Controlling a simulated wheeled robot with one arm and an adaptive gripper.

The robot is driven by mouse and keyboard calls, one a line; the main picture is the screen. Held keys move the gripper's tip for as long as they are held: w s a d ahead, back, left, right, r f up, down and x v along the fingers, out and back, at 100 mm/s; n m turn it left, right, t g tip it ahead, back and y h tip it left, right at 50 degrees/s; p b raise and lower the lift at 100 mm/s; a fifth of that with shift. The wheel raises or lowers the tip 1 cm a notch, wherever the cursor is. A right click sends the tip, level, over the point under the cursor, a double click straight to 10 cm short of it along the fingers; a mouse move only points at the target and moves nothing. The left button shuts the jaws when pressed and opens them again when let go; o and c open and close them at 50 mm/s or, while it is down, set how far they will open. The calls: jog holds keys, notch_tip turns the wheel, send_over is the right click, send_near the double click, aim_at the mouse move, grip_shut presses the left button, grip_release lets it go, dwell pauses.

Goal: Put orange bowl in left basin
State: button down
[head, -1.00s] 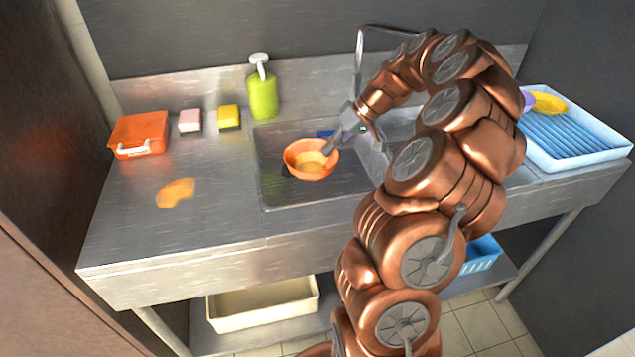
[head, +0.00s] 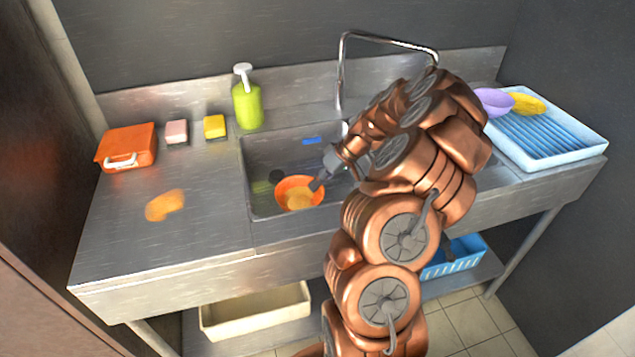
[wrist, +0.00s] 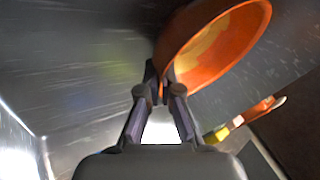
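The orange bowl (head: 290,184) is inside the left basin (head: 258,150), toward its front, and looks slightly tilted. Yellowish residue shows inside it. My gripper (head: 317,186) reaches into the basin from the right, at the bowl's right rim. In the wrist view the fingers of my gripper (wrist: 155,86) come together on the rim of the orange bowl (wrist: 235,45). Whether the bowl's base touches the basin floor cannot be told. My arm hides the right part of the basin.
A blue item (head: 312,140) lies at the back of the basin. A faucet (head: 341,75) rises behind.

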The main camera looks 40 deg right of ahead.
jog(key=shift+f, duration=0.2)
jog(key=c, duration=1.3)
grip_release()
jog(key=shift+r, duration=0.2)
